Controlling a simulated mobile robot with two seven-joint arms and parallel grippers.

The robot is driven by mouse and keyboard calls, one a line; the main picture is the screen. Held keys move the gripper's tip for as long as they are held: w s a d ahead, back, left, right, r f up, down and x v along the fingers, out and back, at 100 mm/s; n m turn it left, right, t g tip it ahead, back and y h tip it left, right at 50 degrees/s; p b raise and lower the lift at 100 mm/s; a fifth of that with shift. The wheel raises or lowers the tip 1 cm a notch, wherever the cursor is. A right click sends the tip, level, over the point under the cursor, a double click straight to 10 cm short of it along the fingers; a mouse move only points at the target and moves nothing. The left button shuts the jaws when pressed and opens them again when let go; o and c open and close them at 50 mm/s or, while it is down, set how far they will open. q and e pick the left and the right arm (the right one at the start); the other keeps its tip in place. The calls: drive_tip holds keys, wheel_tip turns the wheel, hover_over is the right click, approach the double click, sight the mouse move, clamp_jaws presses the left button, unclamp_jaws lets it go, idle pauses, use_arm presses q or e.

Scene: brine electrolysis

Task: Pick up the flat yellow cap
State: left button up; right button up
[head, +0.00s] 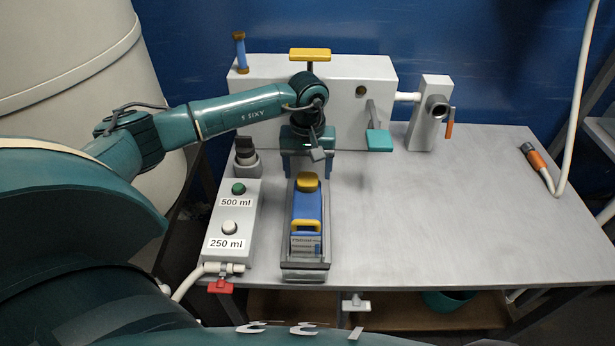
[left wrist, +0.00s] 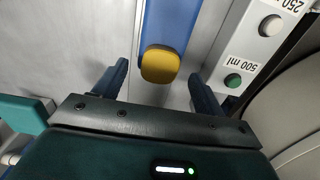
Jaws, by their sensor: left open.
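The flat yellow cap (head: 308,181) is on the far end of a blue container (head: 307,208) lying in a grey holder (head: 304,275) on the table. My left gripper (head: 309,172) points down at the cap's far side, open and empty. In the left wrist view, the yellow cap (left wrist: 160,65) appears between the two spread fingers of my left gripper (left wrist: 158,76), with a gap on each side. I cannot tell the exact height of the fingertips over the cap. My right gripper is not in view.
A box with a green button (head: 238,188) and a white button (head: 229,227) stands close on the left. Behind is a white housing (head: 345,80) with a yellow T-handle (head: 310,55) and a teal lever (head: 379,140). The table's right side (head: 450,220) is mostly clear.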

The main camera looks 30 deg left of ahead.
use_arm(q)
drive_tip(key=shift+f, duration=0.95)
drive_tip(key=c, duration=1.1)
